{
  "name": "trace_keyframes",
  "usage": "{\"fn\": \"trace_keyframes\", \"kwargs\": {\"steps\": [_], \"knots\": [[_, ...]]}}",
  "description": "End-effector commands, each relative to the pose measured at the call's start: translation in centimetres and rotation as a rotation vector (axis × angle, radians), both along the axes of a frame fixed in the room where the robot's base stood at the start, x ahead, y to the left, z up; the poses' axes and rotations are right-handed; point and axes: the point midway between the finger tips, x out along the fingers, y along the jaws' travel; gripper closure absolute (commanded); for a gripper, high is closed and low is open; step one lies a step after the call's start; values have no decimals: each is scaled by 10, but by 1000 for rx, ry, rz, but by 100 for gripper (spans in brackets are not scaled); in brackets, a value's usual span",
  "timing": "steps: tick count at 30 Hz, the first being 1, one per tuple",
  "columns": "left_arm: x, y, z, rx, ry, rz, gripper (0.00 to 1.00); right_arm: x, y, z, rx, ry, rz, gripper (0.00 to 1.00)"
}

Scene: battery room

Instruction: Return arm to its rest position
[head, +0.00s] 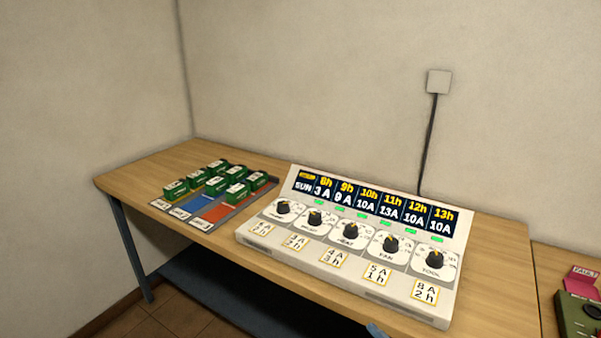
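Neither of my grippers shows clearly in the head view, so I cannot see how they stand or whether they hold anything. A white control console (345,262) stands on the wooden table (160,166), with a row of several black knobs along its front. Its display (374,207) shows SUN and hour columns with ampere values, and green lights glow below it. Yellow-edged labels sit under the knobs. To its left, several green battery blocks (215,180) stand on a tray (240,208) with grey, blue and red lanes.
A wall socket box (438,82) has a dark cable (428,150) running down behind the console. At the right edge, a second table (560,262) holds a dark green device (580,315) with a pink FAULT flag (582,279). The table's far left corner is bare.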

Motion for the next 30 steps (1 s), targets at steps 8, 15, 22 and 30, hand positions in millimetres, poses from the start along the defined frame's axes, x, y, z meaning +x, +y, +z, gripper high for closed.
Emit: {"fn": "trace_keyframes", "kwargs": {"steps": [8, 15, 22, 30], "knots": [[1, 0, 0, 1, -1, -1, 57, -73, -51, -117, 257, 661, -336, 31], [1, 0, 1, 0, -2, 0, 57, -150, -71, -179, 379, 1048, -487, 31], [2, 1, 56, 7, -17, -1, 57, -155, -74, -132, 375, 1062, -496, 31], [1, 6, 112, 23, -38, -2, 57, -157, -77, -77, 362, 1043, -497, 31]]}}
